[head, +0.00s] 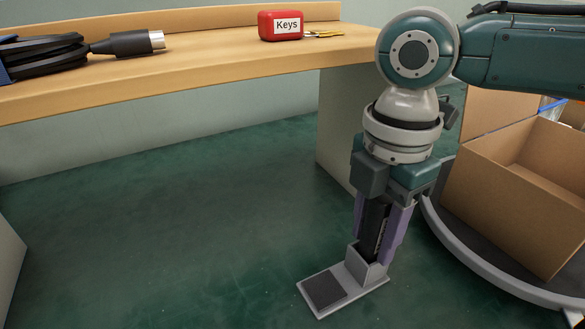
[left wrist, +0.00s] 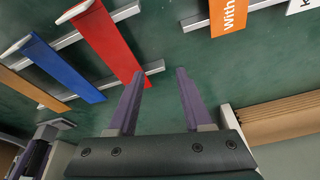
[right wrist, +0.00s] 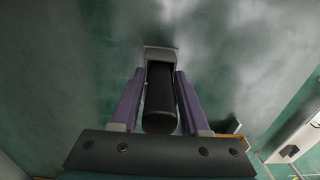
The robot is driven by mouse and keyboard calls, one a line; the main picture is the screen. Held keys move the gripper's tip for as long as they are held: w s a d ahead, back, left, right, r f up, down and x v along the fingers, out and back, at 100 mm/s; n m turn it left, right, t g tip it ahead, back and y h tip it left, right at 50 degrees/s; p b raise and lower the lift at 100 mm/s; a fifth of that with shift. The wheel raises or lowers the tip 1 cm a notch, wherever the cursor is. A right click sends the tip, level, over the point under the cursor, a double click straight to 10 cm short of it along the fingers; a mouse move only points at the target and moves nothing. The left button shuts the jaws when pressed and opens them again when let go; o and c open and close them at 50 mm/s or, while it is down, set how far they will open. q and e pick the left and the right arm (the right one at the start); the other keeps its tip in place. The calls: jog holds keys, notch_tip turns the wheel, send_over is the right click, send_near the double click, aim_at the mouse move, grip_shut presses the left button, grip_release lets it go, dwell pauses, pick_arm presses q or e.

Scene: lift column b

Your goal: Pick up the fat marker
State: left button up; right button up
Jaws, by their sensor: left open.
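A thick black marker with pale lettering (head: 375,228) stands upright in the socket of a grey holder (head: 375,290) on the green floor. In the right wrist view the marker (right wrist: 160,100) lies between the two purple fingers. My right gripper (head: 381,245) reaches down from above with its fingers open on either side of the marker, with narrow gaps between. The marker's lower end is hidden in the holder (right wrist: 160,54). My left gripper (left wrist: 160,72) is open and empty, and is not in the head view.
A wooden bench top (head: 200,70) holds a black cable (head: 60,50) and a red Keys box (head: 280,25). A cardboard box (head: 530,190) stands on a round grey-rimmed tray at right. Red (left wrist: 108,40) and blue (left wrist: 60,68) panels are near my left gripper. Floor left of the holder is clear.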

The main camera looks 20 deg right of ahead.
grip_shut()
pick_arm(q)
jog(key=shift+d, duration=0.1)
pick_arm(e)
jog(key=shift+r, duration=0.1)
pick_arm(q)
notch_tip(320, 180, up, 5)
jog(key=p, duration=0.4)
jog(key=shift+f+p, duration=0.2)
jog(key=shift+p, duration=0.1)
pick_arm(e)
notch_tip(320, 180, up, 20)
